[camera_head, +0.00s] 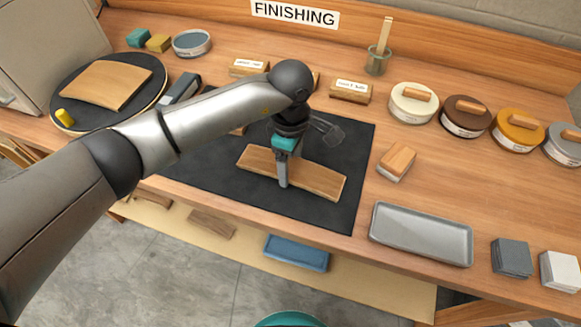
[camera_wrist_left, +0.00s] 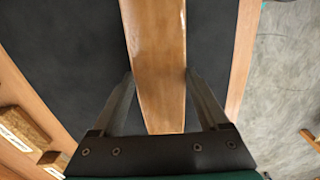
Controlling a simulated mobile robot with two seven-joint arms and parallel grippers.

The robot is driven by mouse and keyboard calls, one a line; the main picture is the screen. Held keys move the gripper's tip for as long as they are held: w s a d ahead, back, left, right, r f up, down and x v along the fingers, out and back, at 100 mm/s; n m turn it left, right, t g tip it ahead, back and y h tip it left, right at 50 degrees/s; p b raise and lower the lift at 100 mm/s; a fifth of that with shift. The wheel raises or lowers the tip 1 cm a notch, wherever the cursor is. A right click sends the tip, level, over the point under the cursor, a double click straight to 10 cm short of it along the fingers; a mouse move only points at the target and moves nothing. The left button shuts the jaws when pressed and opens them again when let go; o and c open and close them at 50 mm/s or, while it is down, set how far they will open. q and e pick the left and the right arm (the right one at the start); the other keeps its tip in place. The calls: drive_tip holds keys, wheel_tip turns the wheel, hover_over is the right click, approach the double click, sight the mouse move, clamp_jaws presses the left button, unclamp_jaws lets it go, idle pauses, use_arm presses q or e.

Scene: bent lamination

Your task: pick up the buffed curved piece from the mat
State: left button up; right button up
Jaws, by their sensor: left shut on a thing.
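The curved wooden piece (camera_head: 315,180) lies on the dark mat (camera_head: 210,180), its long side running left to right. It also shows in the left wrist view (camera_wrist_left: 156,45), between the two fingers. My left gripper (camera_head: 283,182) is over the piece's middle, shut on it with a finger on each long side. The piece appears to be still at the mat. The finger hides a narrow strip of it in the head view. My right gripper is in neither view.
Another curved wooden piece (camera_head: 105,84) lies on a round dark turntable (camera_head: 60,88) at the left. A sanding block (camera_head: 396,162), a grey tray (camera_head: 421,236) and several lidded tins stand right of the mat. A clear glass-like object (camera_head: 328,130) is behind the gripper.

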use_arm(q)
drive_tip(key=c, duration=0.4)
drive_tip(key=shift+r, duration=0.1)
